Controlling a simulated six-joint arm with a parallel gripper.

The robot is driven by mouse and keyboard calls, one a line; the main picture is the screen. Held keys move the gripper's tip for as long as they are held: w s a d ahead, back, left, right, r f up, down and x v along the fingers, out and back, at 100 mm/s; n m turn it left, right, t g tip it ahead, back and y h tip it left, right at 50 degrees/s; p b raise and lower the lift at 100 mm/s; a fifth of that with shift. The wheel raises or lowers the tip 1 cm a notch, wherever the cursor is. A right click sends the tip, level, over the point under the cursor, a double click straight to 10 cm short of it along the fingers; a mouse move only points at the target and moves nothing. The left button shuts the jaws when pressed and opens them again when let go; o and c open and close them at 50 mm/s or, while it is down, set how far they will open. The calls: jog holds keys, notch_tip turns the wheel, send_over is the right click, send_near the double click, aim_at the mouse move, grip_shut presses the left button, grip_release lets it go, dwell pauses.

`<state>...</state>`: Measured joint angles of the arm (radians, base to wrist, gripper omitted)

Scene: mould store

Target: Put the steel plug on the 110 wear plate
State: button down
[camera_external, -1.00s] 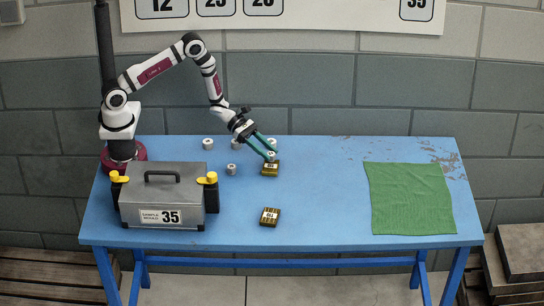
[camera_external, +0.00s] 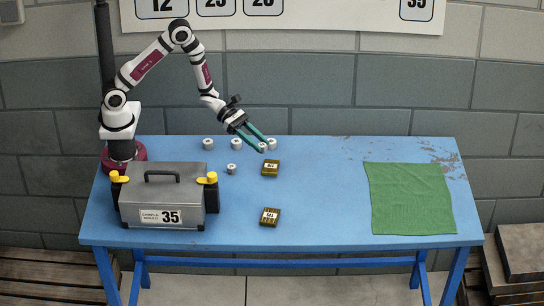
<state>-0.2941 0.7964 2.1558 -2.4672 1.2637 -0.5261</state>
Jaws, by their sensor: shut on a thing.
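My gripper (camera_external: 264,147) is shut on a small light-grey plug (camera_external: 262,148) with a dark top, held just behind and left of the rear wear plate. The rear plate (camera_external: 271,168) is a brass-coloured block with a white number label, with nothing on it. A second brass-coloured plate (camera_external: 270,217) lies near the table's front edge, also bare. Its label may read 110, but both labels are too small to read surely. The height of the held plug is hard to judge.
A grey case (camera_external: 165,195) stands left. A green cloth (camera_external: 410,198) lies right. The middle right is clear.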

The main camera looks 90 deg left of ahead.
jog(key=s+d+r, duration=0.4)
jog(key=d, duration=0.4)
send_over(267, 163)
jog(key=f, duration=0.7)
jog(key=shift+s+d+f, duration=0.1)
jog(key=shift+d, duration=0.1)
notch_tip(267, 163, down, 3)
jog(key=shift+a+f, duration=0.1)
jog(key=shift+f, duration=0.45)
jog(key=shift+f, duration=0.15)
jog(key=c, duration=0.5)
grip_release()
